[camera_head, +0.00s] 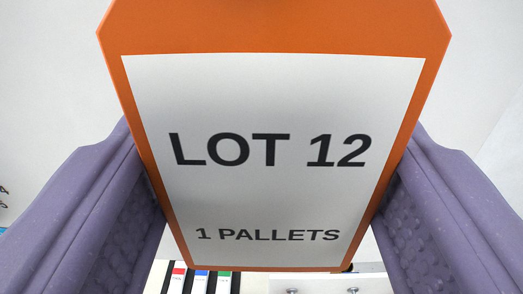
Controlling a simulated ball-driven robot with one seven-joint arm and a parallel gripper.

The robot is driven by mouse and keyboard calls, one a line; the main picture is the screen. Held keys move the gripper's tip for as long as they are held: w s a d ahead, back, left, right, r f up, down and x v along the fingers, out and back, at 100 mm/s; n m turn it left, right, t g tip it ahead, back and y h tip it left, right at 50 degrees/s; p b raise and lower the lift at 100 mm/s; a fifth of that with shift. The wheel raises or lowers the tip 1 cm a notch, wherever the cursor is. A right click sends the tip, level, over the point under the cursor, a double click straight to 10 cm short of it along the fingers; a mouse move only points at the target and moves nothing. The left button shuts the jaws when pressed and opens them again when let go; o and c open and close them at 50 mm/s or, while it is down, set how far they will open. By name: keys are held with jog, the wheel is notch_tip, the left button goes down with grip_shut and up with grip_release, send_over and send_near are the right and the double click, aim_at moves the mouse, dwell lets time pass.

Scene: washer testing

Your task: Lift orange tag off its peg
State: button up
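The orange tag (108,40) fills the middle of the view, with a white label (270,195) reading "LOT 12" and "1 PALLETS". Its top runs out of the picture, with a small dark spot at the upper edge; the peg cannot be made out. The tag narrows toward its lower end. My gripper (270,165) has one purple finger on each side of the tag. The textured inner pads meet its left and right edges with no gap visible, so the gripper looks shut on the tag. Parts of the fingertips are hidden behind it.
Pale wall lies behind the tag on both sides. Below it are white binders (200,283) with red, blue and green marks, and a white surface with small metal knobs (352,290). Dark lettering shows at the left edge.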

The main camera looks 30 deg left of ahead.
jog(key=shift+s+d+r+b, duration=0.2)
jog(key=shift+s+d+b, duration=0.05)
jog(key=shift+s, duration=0.2)
jog(key=shift+s+d+r+b, duration=0.15)
jog(key=shift+s+d+b, duration=0.1)
jog(key=shift+s, duration=0.15)
jog(key=shift+c, duration=0.8)
jog(key=shift+b+v, duration=1.1)
jog(key=shift+v, duration=1.4)
